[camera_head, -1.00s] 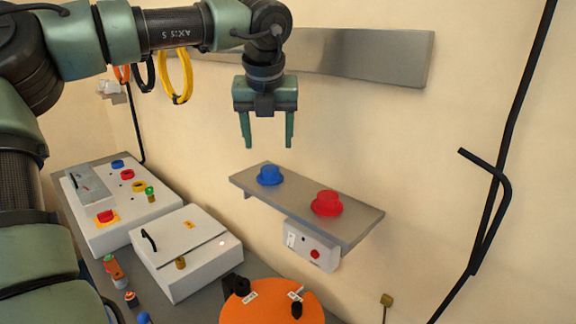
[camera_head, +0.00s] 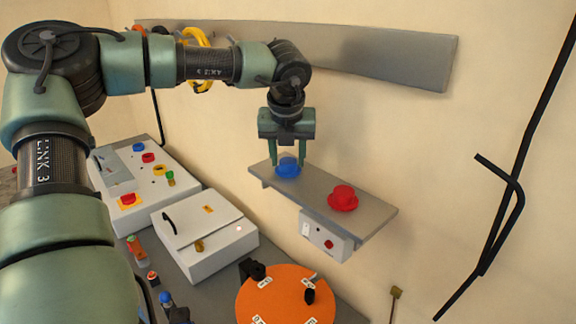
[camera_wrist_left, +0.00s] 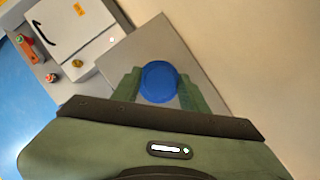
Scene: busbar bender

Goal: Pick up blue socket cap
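The blue socket cap (camera_head: 288,167) sits on a small grey wall shelf (camera_head: 375,218), near its left end. My left gripper (camera_head: 288,163) points down at the cap, with one finger on each side of it. In the left wrist view the blue cap (camera_wrist_left: 159,82) lies between the two spread green fingers (camera_wrist_left: 160,90). A thin gap seems to show beside the cap, so the fingers look open around it; contact cannot be told for certain. My right gripper is not in view.
A red cap (camera_head: 343,198) sits on the same shelf, to the right. A control box (camera_head: 326,238) hangs under the shelf. White panels (camera_head: 205,238) and an orange disc (camera_head: 283,300) are below. A black bent rod (camera_head: 505,180) is at the right.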

